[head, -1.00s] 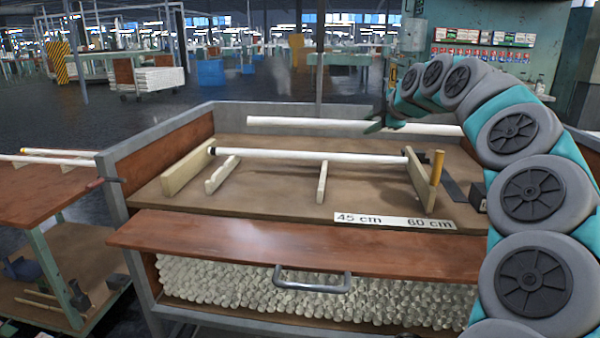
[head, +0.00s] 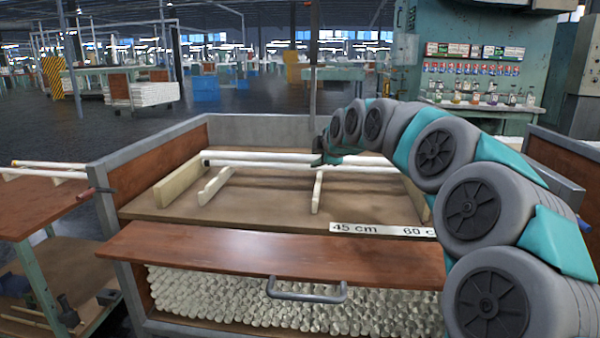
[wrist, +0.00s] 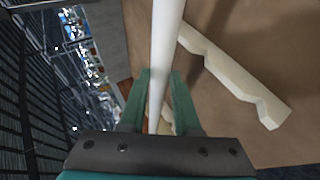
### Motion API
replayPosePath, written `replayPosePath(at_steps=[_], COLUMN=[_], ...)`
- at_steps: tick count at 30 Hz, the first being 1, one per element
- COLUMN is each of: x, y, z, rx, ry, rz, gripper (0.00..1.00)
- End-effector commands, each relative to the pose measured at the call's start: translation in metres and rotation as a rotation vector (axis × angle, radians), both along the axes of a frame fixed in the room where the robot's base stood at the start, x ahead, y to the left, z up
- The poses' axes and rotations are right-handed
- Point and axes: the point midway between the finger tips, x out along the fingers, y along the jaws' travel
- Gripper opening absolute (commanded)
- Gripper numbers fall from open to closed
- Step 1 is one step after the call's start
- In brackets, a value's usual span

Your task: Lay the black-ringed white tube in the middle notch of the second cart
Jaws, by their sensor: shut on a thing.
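My gripper (head: 325,158) is shut on a plain white tube (head: 265,155) above the cart (head: 215,240); the tube also runs between the fingers (wrist: 160,80) in the wrist view (wrist: 164,40). No black ring shows on its visible part. A second white tube (head: 255,164), with a dark ring at its left end, lies across the wooden rests, just in front of the held tube in the head view. My arm hides part of both tubes and their right ends. A notched wooden rest (wrist: 235,75) lies below and right of the held tube.
The cart has a raised grey back rim (head: 270,128) and a label strip (head: 380,230) along its front. Other wooden rests (head: 215,185) stand on its top. At left is another cart (head: 45,205) with tubes. A green cabinet (head: 480,60) stands behind right.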

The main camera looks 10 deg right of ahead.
Motion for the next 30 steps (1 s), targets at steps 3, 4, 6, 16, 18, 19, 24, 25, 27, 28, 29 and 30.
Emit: replayPosePath(at_steps=[3, 4, 6, 16, 18, 19, 24, 25, 27, 28, 29, 30], x=[0.004, 0.005, 0.007, 0.007, 0.008, 0.008, 0.008, 0.008, 0.008, 0.008, 0.008, 0.008], y=[0.024, 0.028, 0.036, 0.042, 0.042, 0.042, 0.042, 0.042, 0.042, 0.042, 0.042, 0.042], z=[-0.002, -0.003, -0.003, -0.025, -0.033, -0.036, -0.040, -0.039, -0.039, -0.039, -0.039, -0.039], rx=[-0.003, -0.003, -0.001, 0.000, 0.000, 0.001, 0.001, 0.001, 0.001, 0.001, 0.001, 0.001], ry=[0.002, 0.001, 0.000, 0.006, 0.003, 0.001, 0.000, 0.000, 0.000, 0.000, 0.000, 0.000], rz=[0.002, 0.002, 0.001, 0.000, -0.001, 0.000, -0.001, -0.001, 0.000, 0.001, 0.001, 0.001], gripper=[0.00, 0.00, 0.00, 0.00, 0.00, 0.00, 0.00, 0.00, 0.36, 0.39, 0.42, 0.47])
